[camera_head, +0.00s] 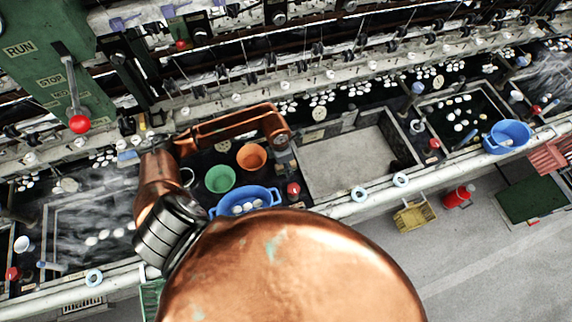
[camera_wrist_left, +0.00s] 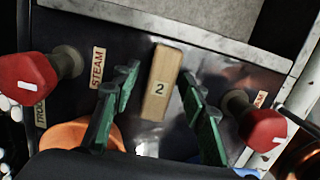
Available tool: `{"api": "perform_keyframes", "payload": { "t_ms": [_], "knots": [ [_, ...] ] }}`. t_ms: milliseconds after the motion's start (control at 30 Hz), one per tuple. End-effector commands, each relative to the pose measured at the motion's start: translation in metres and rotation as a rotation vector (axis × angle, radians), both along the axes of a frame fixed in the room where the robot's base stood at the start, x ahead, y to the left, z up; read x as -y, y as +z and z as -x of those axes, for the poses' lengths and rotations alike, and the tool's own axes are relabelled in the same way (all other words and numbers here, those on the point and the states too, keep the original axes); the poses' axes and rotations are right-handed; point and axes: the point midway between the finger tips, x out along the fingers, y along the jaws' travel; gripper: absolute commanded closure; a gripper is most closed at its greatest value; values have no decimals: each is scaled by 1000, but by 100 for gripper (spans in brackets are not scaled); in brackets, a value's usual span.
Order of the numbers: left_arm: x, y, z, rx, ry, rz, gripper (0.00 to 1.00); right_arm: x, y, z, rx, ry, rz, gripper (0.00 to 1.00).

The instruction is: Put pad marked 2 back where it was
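The pad marked 2 is a pale wooden block (camera_wrist_left: 161,88) lying on a dark panel in the left wrist view. My left gripper (camera_wrist_left: 160,72) is open, with one green finger on each side of the block. There are visible gaps between the fingers and the block, and I cannot tell how far above the panel the fingertips are. In the head view my copper left arm reaches over the basins, and I cannot make out the pad there. My right gripper is in neither view.
Red knobs stand left (camera_wrist_left: 28,80) and right (camera_wrist_left: 266,130) of the pad, with STEAM labels. An orange bowl (camera_head: 251,157), green bowl (camera_head: 220,179) and blue basin (camera_head: 246,199) are close by. A grey slab (camera_head: 350,160) lies to the right.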

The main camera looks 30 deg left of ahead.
Motion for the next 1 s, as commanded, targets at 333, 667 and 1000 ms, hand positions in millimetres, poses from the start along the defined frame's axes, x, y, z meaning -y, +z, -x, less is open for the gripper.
{"api": "perform_keyframes", "payload": {
  "t_ms": [333, 667, 1000],
  "knots": [
    [0, 4, 0, 1, 0, 1, 58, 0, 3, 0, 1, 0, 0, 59],
    [-5, 60, 4, 5, -1, -3, 58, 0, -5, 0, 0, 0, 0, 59],
    [-9, 114, 10, 1, 0, -2, 58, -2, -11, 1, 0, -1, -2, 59]
  ]
}}
